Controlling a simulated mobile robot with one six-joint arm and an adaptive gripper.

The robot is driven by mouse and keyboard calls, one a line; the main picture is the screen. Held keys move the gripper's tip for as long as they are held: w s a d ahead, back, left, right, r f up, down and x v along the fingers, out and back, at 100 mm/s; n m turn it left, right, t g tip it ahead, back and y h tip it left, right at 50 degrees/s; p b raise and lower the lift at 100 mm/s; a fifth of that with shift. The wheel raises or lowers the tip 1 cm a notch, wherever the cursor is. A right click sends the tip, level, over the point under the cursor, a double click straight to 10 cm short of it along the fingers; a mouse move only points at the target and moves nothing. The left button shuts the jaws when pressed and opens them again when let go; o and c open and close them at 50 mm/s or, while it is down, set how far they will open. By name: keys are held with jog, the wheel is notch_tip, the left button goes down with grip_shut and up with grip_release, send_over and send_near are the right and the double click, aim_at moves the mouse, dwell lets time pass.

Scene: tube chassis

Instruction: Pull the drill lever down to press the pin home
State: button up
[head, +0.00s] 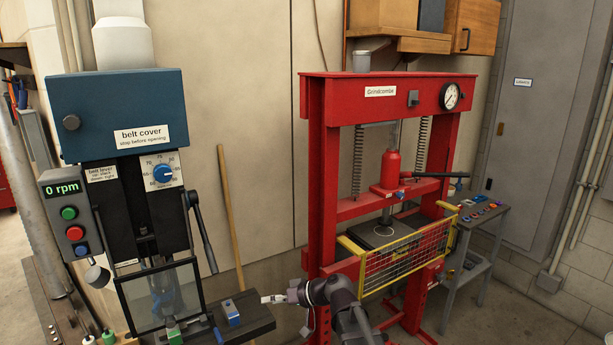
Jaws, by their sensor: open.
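The drill press stands at the left, with a blue belt cover box (118,108) on top. Its drill lever (204,234) is a dark bar with a thicker grip, on the right side of the head, slanting down to the right. A clear guard (161,296) hangs in front of the spindle. A small blue block (231,312) sits on the dark drill table (256,318). I cannot make out the pin. My gripper (268,298) is open at the right end of the drill table, below and right of the lever and apart from it.
A control box (70,214) reads 0 rpm. A red press (320,190) with a yellow mesh guard (400,262) stands right of my arm. A wooden pole (230,215) leans on the wall behind the lever. A grey cart (480,235) stands far right.

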jog(key=s+d+f+m+g+h, duration=0.1)
jog(key=s+d+f+m+h, duration=0.1)
jog(key=d, duration=0.6)
jog(key=s+d+f+m+g+h, duration=0.1)
jog(key=s+d+f+m+h, duration=0.1)
jog(key=s+d+f+h, duration=0.3)
jog(key=s+d+f+m+g+h, duration=0.1)
jog(key=s+d+f+h, duration=0.3)
jog(key=d, duration=0.9)
jog(key=shift+s+d+m+h, duration=0.2)
jog(key=shift+s+m+h, duration=0.6)
jog(key=shift+s+h, duration=0.2)
jog(key=shift+w+f, duration=0.1)
jog(key=c, duration=0.9)
grip_shut()
